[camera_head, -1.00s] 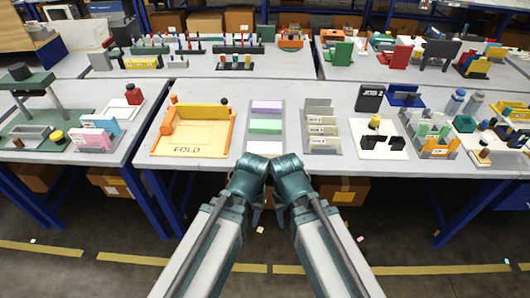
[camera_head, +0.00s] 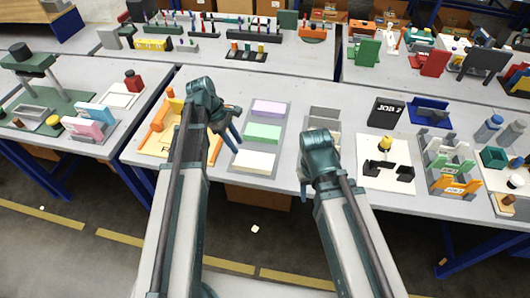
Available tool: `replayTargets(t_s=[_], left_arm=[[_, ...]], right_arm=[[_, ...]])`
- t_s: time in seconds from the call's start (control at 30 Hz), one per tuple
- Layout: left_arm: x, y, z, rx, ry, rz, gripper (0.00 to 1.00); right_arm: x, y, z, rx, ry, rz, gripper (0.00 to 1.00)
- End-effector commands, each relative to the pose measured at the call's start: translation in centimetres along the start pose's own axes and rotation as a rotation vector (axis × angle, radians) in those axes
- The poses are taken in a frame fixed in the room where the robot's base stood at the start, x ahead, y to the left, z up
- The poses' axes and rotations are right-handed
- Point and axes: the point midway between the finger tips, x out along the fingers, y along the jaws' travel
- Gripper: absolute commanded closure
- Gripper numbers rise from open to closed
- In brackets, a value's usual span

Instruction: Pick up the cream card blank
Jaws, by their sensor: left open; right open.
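The cream card blank (camera_head: 254,161) lies at the front of a grey tray (camera_head: 235,164), nearest the table's front edge. A green card (camera_head: 263,133) and a lavender card (camera_head: 268,108) lie behind it in the same tray. My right gripper (camera_head: 304,186) is open, right of the cream card near the front edge. Its fingers are largely hidden behind its own wrist.
A rack with grey dividers (camera_head: 324,114) stands behind my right gripper, partly covered by it. A white board (camera_head: 385,170) with black brackets and a black "JOB 2" block (camera_head: 387,111) are to its right. A pink and blue holder (camera_head: 90,121) stands on the left table.

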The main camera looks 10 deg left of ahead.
Motion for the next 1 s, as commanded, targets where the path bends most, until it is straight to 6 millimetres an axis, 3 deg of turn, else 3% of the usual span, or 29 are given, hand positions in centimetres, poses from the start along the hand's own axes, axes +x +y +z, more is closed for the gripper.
replayTargets(t_s=[0.17, 0.37, 0.83, 1.0], left_arm=[[-0.5, 0.3, -0.7, -0.062, -0.015, 0.01, 0.59], [0.2, 0.3, -0.7, -0.06, -0.014, 0.009, 0.59], [6.9, 0.3, -0.8, -0.057, -0.014, 0.009, 0.59], [8.3, 0.3, -0.6, -0.056, -0.014, 0.009, 0.59]], right_arm=[[-0.1, 0.0, 0.0, 0.0, 0.0, 0.0, 0.5], [0.6, -0.1, 0.0, 0.0, 0.0, 0.0, 0.5], [6.7, -0.7, -0.4, 0.0, 0.0, 0.0, 0.5], [8.0, -0.8, -0.5, 0.0, 0.0, 0.0, 0.5]])
